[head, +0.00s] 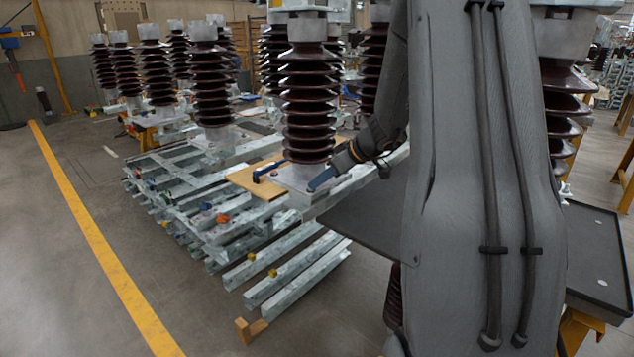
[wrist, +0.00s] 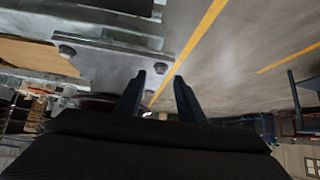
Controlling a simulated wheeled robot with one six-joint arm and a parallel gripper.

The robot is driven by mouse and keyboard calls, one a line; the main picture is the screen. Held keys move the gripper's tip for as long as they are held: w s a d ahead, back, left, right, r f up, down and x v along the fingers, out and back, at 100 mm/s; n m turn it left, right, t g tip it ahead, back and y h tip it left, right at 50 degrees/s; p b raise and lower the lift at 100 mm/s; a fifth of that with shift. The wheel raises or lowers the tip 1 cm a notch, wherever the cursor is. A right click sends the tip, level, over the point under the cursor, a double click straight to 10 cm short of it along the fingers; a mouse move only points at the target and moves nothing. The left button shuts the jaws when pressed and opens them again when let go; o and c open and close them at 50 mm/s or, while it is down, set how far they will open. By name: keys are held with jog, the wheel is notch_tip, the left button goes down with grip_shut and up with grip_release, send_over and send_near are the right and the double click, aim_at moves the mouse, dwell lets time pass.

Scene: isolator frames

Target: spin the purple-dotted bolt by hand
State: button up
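My gripper (wrist: 158,90) is open in the wrist view, with its two dark fingers apart and nothing seen between them. It also shows in the head view (head: 318,184), at the right front of the grey base plate (head: 287,178) under the nearest brown insulator. In the wrist view that plate (wrist: 110,62) has one bolt (wrist: 67,51) near its left corner and another bolt (wrist: 160,68) close to the left fingertip. No purple dot can be made out on either bolt. Whether the finger touches the nearer bolt cannot be told.
The ribbed brown insulator (head: 308,105) rises from the plate close to my arm. A wooden board (head: 245,180) with a dark blue item (head: 268,172) lies beside it. Stacked metal beams (head: 285,265) are below. Open floor (head: 70,240) with a yellow line lies left.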

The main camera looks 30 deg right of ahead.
jog(key=shift+x, duration=1.3)
jog(key=c, duration=0.8)
jog(key=shift+a, duration=0.2)
grip_shut()
jog(key=shift+d+f, duration=0.1)
jog(key=m+b, duration=0.1)
jog(key=b, duration=0.2)
jog(key=shift+f+h, duration=0.1)
jog(key=shift+h, duration=0.3)
